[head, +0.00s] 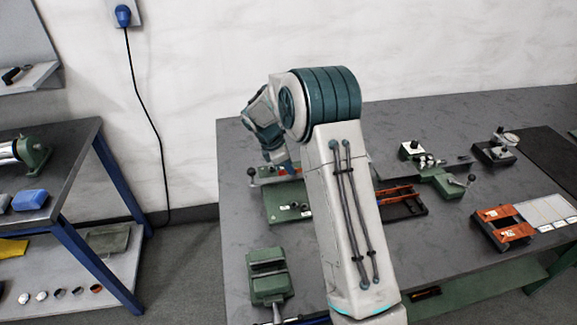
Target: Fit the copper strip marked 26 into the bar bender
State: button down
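Two copper-coloured strips with small pale labels, an upper one (497,212) and a lower one (516,233), lie across a dark holder at the right of the table. More copper-coloured pieces (396,191) lie in a dark tray right of my arm. The labels are too small to read, so I cannot tell which strip is 26. A green base fixture (285,204) with a black-knobbed lever stands left of my arm, perhaps the bar bender; a reddish piece shows at its back edge. My gripper (283,166) points down over this fixture. Its fingertips are too small and partly hidden to read.
A green vise (268,277) stands at the table's front left. Another green lever tool (449,184) and small knobbed devices (493,151) stand at the back right. A pale panel (545,211) lies beside the strip holder. A blue-legged bench (50,180) is at the left.

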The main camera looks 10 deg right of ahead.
jog(key=shift+r+p, duration=0.2)
jog(key=shift+p, duration=0.15)
dwell(0.3)
dwell(0.4)
jog(key=c, duration=2)
grip_release()
jog(key=shift+r, duration=0.15)
jog(key=shift+r+p, duration=1.25)
jog(key=shift+r, duration=0.15)
jog(key=o, duration=0.5)
